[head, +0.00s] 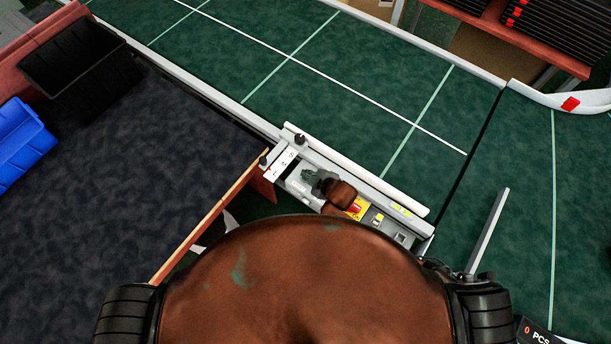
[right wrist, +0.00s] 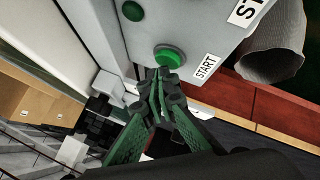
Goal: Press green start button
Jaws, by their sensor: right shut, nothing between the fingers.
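The green start button (right wrist: 169,55) is round with a raised rim and sits on a light grey panel (right wrist: 200,25), beside a white START label (right wrist: 205,67). My right gripper (right wrist: 166,76) is shut and empty. Its fingertips overlap the lower edge of the button in the right wrist view; I cannot tell whether they touch it. In the head view the right gripper (head: 314,182) is small and dark over the control box at the conveyor's edge, and the start button is hidden there. My left gripper is not in view.
Another green button (right wrist: 132,11) is on the same panel. A yellow plate with a red button (head: 356,208) lies right of the gripper. The green conveyor (head: 340,85) runs behind, its visible surface empty. A dark table (head: 120,170) is at left with black (head: 75,55) and blue (head: 20,145) bins.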

